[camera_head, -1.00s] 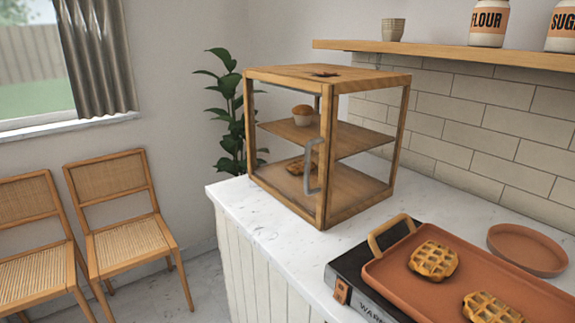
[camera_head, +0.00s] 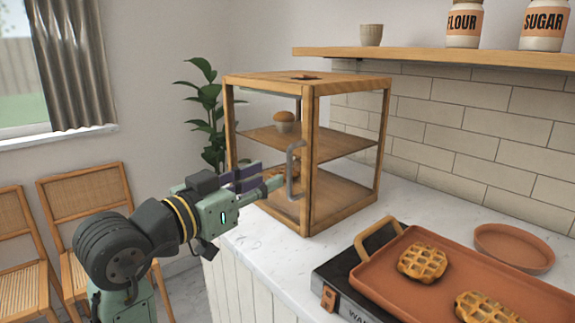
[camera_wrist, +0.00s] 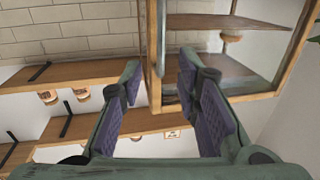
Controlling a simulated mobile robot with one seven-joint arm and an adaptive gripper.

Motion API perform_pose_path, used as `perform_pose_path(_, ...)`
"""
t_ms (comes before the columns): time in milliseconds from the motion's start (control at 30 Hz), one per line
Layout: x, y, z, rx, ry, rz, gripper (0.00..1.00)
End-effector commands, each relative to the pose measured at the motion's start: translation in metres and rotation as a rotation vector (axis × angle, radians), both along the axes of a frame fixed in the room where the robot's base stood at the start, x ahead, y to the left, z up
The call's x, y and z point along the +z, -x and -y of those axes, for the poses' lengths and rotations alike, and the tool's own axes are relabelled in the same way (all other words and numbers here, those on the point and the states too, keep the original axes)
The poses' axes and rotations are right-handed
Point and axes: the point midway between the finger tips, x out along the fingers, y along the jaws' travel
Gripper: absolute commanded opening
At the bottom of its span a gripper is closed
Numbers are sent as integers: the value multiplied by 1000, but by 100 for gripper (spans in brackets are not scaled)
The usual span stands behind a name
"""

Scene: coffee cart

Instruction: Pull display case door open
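The wooden display case (camera_head: 345,86) stands on the white counter. Its glass door, on the side facing my arm, looks closed, with a grey vertical bar handle (camera_head: 291,170) near the front corner post. My gripper (camera_head: 270,178) is at the handle from the left, with its fingers apart. In the wrist view, which looks upside down, my open gripper (camera_wrist: 160,75) has a finger on each side of the grey handle (camera_wrist: 155,45). I cannot tell whether either finger touches it.
A muffin (camera_head: 284,122) sits on the case's middle shelf, with a waffle below. A tray (camera_head: 375,270) of waffles on a warmer and a round plate (camera_head: 514,248) lie to the right. A wall shelf (camera_head: 440,60) is above. Chairs (camera_head: 85,200) stand left.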

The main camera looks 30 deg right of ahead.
Motion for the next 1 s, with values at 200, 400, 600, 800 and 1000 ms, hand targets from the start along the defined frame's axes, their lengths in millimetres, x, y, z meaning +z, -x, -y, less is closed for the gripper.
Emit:
perform_pose_path(200,3,-14,41,-1,1,-2,30)
perform_pose_path(400,2,-24,68,2,1,-1,30)
perform_pose_path(600,1,-28,78,4,2,1,30)
perform_pose_path(800,1,-28,78,4,2,2,30)
perform_pose_path(1000,1,-28,78,4,3,2,19)
